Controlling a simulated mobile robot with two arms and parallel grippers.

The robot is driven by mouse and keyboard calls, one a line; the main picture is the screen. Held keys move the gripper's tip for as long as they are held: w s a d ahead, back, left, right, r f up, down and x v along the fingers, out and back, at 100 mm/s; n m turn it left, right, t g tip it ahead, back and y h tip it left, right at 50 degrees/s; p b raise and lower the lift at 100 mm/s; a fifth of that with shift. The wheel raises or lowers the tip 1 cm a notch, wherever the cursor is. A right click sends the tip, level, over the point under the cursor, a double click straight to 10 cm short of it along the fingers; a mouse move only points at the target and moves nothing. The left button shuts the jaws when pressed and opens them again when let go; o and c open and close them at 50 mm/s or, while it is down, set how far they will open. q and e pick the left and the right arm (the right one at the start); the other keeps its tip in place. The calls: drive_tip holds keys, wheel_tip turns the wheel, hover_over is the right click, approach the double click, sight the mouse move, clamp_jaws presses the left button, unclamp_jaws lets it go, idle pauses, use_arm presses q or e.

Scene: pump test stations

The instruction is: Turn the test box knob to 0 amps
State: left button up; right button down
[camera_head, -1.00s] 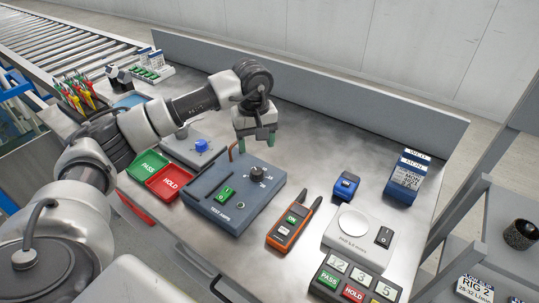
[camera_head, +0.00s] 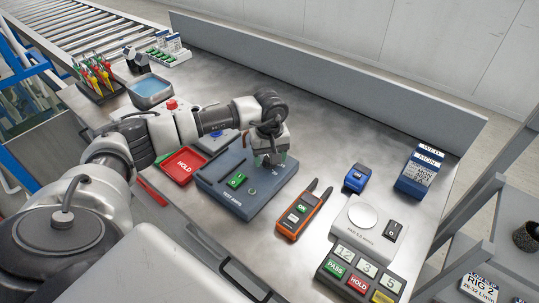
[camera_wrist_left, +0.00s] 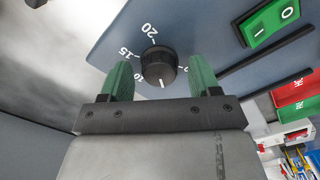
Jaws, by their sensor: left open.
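The test box (camera_head: 228,207) is a blue-grey case on the bench with a green rocker switch (camera_head: 236,179). My left gripper (camera_head: 268,161) is low over its far right part and hides the knob in the head view. In the left wrist view the black knob (camera_wrist_left: 157,66) lies between the open green fingers of the left gripper (camera_wrist_left: 160,74), with a gap on each side. Its white pointer line faces the gripper body. The 20, 15 and 10 marks show; another mark at the right is partly hidden by a finger. My right gripper is out of view.
A red HOLD tray (camera_head: 184,167) is left of the box. An orange handheld meter (camera_head: 298,214) lies close on its right.

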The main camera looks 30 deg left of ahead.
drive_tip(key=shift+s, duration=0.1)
use_arm(q)
drive_tip(key=c, duration=0.9)
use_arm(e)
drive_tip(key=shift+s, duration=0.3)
use_arm(q)
drive_tip(key=shift+n, duration=0.3)
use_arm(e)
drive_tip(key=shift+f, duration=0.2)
use_arm(q)
drive_tip(key=shift+n+b, duration=0.6)
drive_tip(key=shift+n, duration=0.3)
drive_tip(key=n+b, duration=0.1)
drive_tip(key=n, duration=0.2)
drive_tip(key=shift+n, duration=0.3)
drive_tip(key=n+b, duration=0.1)
drive_tip(key=n, duration=0.2)
drive_tip(key=shift+n, duration=1.4)
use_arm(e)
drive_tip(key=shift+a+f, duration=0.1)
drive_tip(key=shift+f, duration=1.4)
